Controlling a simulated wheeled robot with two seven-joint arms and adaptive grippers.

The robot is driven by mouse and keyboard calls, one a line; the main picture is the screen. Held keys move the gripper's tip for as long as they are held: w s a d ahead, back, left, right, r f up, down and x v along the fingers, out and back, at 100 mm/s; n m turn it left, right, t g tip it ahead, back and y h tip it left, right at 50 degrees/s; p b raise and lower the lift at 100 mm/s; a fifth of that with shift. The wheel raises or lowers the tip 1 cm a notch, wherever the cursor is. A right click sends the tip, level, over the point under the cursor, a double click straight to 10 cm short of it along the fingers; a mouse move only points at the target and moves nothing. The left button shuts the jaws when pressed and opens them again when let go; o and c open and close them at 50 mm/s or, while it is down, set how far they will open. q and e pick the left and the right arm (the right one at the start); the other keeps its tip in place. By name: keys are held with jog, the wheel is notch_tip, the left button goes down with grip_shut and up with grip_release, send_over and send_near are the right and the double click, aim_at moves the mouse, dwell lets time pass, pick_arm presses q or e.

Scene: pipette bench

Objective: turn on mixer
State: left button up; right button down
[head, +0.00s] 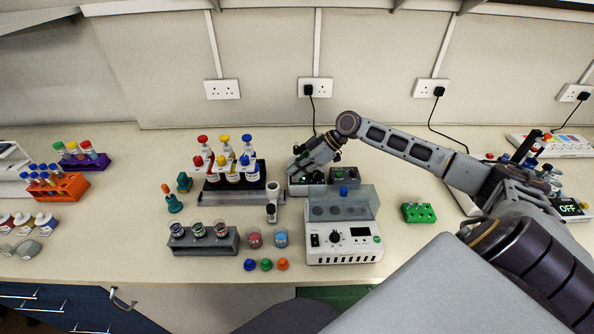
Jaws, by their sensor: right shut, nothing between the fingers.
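My right arm reaches in from the right. Its gripper (299,168) is shut and empty, pointing down at a small dark-topped device (303,190) at the back middle of the bench. The gripper hides much of this device, and I cannot tell whether they touch. In front stands a white box (344,245) with a black knob, a small dark display and a clear cover. At the far right a device with a lit screen (567,208) reads OFF, partly behind my arm. I cannot tell for sure which device is the mixer. My left gripper is not in view.
A green rack (418,213) is right of the white box. Orange (54,187) and purple racks are at left.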

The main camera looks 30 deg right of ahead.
jog(key=shift+w+d, duration=0.1)
jog(key=shift+w, duration=0.05)
jog(key=shift+w+d+r, duration=0.1)
jog(key=shift+w+d, duration=0.15)
jog(key=shift+w, duration=0.15)
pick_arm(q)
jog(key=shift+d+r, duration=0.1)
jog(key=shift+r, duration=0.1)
pick_arm(e)
jog(key=shift+r, duration=0.2)
